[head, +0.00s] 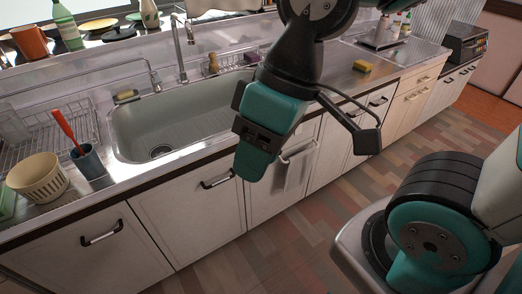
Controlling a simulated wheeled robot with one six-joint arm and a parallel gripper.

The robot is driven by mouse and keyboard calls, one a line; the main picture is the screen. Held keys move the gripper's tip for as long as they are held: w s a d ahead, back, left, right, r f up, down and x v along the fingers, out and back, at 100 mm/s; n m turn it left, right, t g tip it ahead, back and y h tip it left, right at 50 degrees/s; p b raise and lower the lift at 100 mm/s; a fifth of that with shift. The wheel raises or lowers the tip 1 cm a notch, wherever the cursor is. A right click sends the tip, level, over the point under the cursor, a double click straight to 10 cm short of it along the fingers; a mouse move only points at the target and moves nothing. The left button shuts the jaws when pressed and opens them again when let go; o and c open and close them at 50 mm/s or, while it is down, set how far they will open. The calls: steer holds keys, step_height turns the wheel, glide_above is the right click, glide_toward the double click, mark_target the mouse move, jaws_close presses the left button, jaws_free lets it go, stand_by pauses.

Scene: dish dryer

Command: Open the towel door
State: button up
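I cannot make out both fingertips or anything held.
The sink (180,120) is left of the gripper. A dish rack (50,135), white basket (38,178) and blue cup (88,160) stand on the left counter. A yellow sponge (362,66) lies right. Other black-handled doors flank the towel door. The striped floor (300,245) in front looks clear.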

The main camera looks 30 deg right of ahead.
steer(key=w+d+f+m+t+y+b, duration=0.15)
steer(key=w+f+m+b, duration=0.3)
steer(key=f+b, duration=0.45)
steer(key=w+d+f+m+t+b, duration=0.3)
steer(key=w+f+b, duration=0.2)
steer(key=f+b, duration=0.35)
steer(key=w+d+f+m+t+y+b, duration=0.1)
steer(key=w+d+f+m+t+b, duration=0.3)
steer(key=f+b, duration=0.5)
steer(key=w+d+f+m+t+h+b, duration=0.3)
steer(key=d+f+m+b, duration=0.3)
steer(key=d+f+b, duration=0.45)
steer(key=w+d+f+m+t+h+b, duration=0.35)
steer(key=d+f+m+b, duration=0.35)
steer(key=b, duration=0.6)
steer(key=p+x, duration=0.3)
steer(key=x, duration=0.2)
steer(key=d+r+p+x, duration=0.1)
steer(key=p+x, duration=0.2)
steer(key=x, duration=0.3)
steer(key=p+x, duration=0.3)
steer(key=x, duration=0.2)
steer(key=shift+w+d+r, duration=0.1)
steer(key=shift+w+d, duration=0.1)
steer(key=shift+w, duration=0.4)
jaws_close()
